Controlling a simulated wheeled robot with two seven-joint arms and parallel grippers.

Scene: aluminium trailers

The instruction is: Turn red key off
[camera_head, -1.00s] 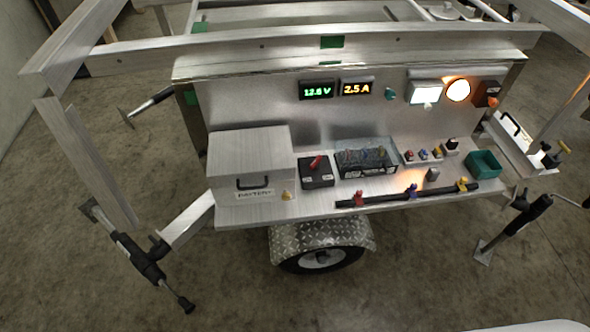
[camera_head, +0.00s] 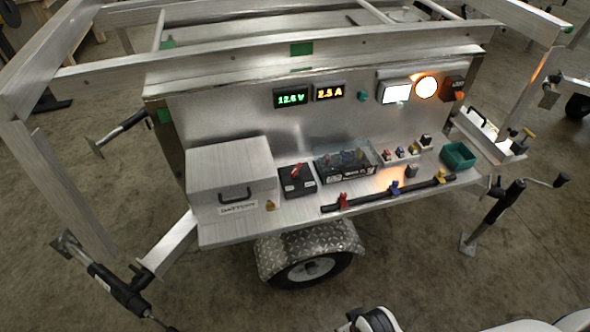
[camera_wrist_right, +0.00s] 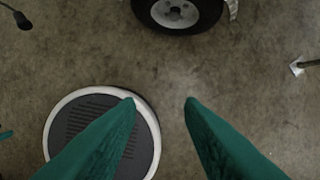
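The red key (camera_head: 295,170) is a small red lever on top of a black switch box (camera_head: 297,182), on the silver shelf of the trailer. It stands tilted up, between the battery box and a clear-covered block. My right gripper (camera_wrist_right: 161,102) is open and empty in the right wrist view, with its two green fingers over the floor. A white and black part of my arm shows at the bottom edge of the head view, well below and apart from the key. My left gripper is not in view.
The silver battery box (camera_head: 230,178) stands left of the switch. The clear-covered block (camera_head: 345,163) is close on its right. A black bar with coloured clips (camera_head: 390,192) runs along the shelf front. Lit displays (camera_head: 291,98) are on the panel behind. The trailer wheel (camera_wrist_right: 177,12) shows in the wrist view.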

